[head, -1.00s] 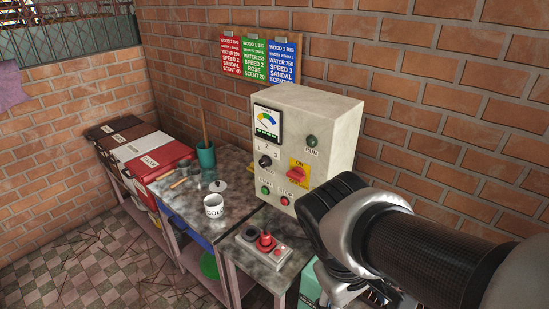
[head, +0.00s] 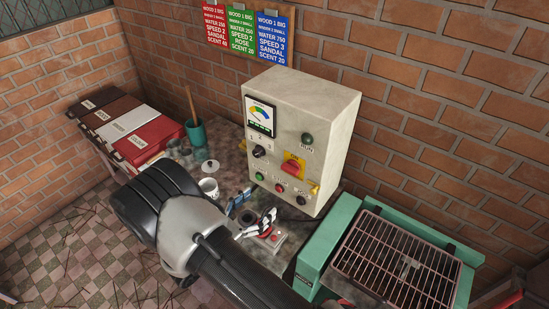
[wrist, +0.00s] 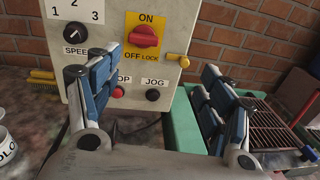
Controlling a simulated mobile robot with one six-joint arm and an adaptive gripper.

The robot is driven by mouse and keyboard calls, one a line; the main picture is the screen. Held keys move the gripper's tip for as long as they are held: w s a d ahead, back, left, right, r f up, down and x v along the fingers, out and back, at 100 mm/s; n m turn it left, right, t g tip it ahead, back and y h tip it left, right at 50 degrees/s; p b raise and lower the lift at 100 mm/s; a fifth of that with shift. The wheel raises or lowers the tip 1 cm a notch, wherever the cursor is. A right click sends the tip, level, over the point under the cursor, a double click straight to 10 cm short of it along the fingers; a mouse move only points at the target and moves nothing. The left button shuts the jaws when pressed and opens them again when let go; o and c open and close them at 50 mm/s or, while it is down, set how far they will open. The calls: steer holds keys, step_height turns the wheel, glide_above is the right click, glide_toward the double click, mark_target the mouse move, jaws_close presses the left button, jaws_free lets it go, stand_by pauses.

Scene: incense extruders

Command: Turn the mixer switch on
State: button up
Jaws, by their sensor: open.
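The switch is a red rotary knob (head: 293,168) on a yellow plate, on the front of the grey control box (head: 318,110). In the wrist view the red knob (wrist: 144,38) sits below the word ON and above OFF and LOCK. Its exact setting is hard to read. My gripper (head: 252,212) is open and empty, in front of and below the box face. In the wrist view its two blue-padded fingers (wrist: 152,78) stand apart, with the knob above and between their tips, not touched.
The speed dial (head: 259,151) is left of the switch. A green start button, a red stop button (wrist: 118,92) and a black jog knob (wrist: 153,95) are below. A green machine with a grate (head: 395,262) stands right; a white cup (head: 209,188) stands left.

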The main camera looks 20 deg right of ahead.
steer(key=w+a+f+n+t, duration=0.1)
steer(key=n, duration=0.1)
steer(key=p, duration=0.2)
glide_toward(288, 171)
steer(key=x, duration=0.8)
steer(key=shift+w+d, duration=0.2)
steer(key=shift+d, duration=0.15)
steer(key=shift+c, duration=0.3)
steer(key=c, duration=1)
